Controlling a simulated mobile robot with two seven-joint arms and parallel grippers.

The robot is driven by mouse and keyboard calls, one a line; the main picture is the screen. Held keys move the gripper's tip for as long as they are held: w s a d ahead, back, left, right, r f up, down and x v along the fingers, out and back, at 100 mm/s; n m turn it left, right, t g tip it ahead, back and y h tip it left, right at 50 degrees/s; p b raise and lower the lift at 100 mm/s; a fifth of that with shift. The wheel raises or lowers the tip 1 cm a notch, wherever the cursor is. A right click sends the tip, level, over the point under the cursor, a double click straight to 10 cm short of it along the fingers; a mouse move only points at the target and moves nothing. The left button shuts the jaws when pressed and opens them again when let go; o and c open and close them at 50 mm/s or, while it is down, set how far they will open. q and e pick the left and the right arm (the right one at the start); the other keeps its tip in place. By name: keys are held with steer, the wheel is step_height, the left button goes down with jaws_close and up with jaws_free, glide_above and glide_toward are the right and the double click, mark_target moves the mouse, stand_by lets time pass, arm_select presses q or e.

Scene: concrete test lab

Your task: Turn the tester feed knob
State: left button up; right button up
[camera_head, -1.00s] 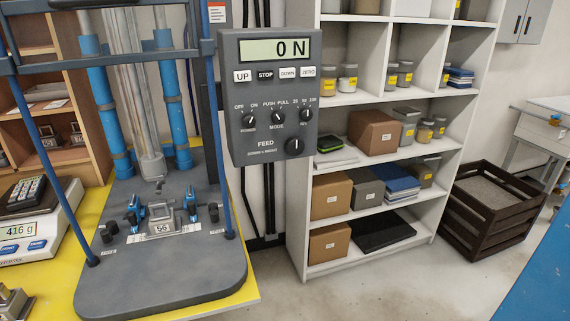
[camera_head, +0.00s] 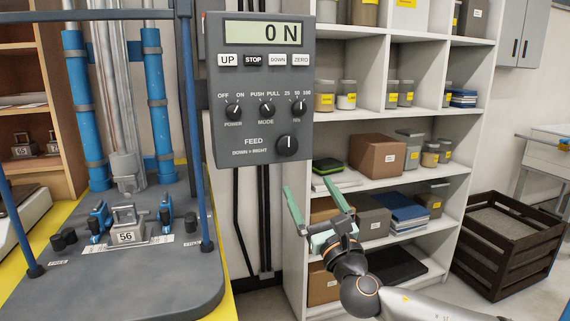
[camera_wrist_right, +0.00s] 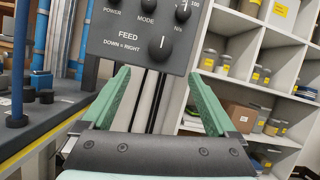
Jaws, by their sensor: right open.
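The feed knob (camera_head: 288,145) is a round black knob with a white pointer line, at the lower right of the grey tester control panel (camera_head: 225,130). It also shows in the right wrist view (camera_wrist_right: 159,47), beside the FEED label. The panel's display (camera_head: 262,34) reads 0 N. My right gripper (camera_head: 310,192) is open and empty, with green fingers. It is below and slightly right of the knob, apart from it. In the right wrist view the knob lies ahead, above the gap between the fingers (camera_wrist_right: 158,82). My left gripper is in neither view.
The tester base (camera_head: 140,285) stands on a yellow table (camera_head: 225,308) at left, holding a block marked 56 (camera_head: 126,237). White shelves (camera_head: 458,190) with boxes and jars stand behind my right arm. A dark crate (camera_head: 508,243) sits on the floor at right.

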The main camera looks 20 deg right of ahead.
mark_target(289, 148)
steer(key=x, duration=1.1)
steer(key=shift+b, duration=0.4)
steer(key=shift+w+r, duration=0.25)
steer(key=shift+w, duration=0.2)
steer(key=shift+w+r, duration=0.1)
steer(key=shift+w, duration=0.05)
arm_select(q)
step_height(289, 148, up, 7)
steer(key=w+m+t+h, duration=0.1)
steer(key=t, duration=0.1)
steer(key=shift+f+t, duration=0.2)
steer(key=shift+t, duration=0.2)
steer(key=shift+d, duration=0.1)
arm_select(e)
steer(key=shift+c, duration=0.3)
steer(key=c, duration=1.3)
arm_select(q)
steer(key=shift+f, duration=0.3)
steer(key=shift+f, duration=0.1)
arm_select(e)
steer(key=shift+m, duration=0.3)
